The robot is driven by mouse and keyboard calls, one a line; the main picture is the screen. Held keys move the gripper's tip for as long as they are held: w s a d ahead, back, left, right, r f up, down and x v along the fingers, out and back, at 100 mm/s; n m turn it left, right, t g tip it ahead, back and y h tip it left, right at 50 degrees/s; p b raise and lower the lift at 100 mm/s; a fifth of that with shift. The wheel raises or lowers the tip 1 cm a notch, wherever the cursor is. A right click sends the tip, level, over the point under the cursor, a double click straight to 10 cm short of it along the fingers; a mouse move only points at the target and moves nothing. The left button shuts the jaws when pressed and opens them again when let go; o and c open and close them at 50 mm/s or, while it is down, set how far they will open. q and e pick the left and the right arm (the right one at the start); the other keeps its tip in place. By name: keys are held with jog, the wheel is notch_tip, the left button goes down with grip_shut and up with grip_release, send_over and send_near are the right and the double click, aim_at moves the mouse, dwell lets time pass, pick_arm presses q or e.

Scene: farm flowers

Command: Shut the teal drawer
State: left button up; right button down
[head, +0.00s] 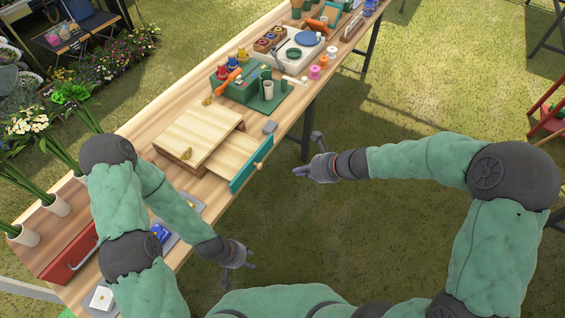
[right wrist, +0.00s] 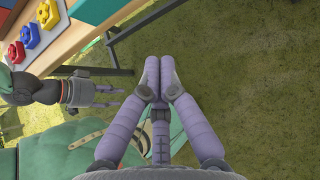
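The teal drawer (head: 250,165) is pulled well out of a wooden box (head: 198,138) on the bench. Its teal front stands out past the bench's edge, and its pale wooden inside shows and looks empty.
The wooden bench (head: 148,130) runs diagonally. Behind the box stand a green tool tray (head: 238,90) and several pots and spools. A red toolbox (head: 68,258) and vases are at the near left. Open grass (head: 345,235) lies between the bench and my right arm.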

aim_at(237, 152)
pick_arm(q)
jog(key=shift+f+b, duration=2.3)
jog(key=shift+f, duration=0.1)
pick_arm(e)
jog(key=w+a+r+x, duration=0.1)
jog(key=r+x, duration=0.1)
jog(key=x, duration=1)
jog(key=shift+w+a, duration=0.15)
jog(key=shift+a, duration=0.4)
jog(key=shift+f, duration=0.1)
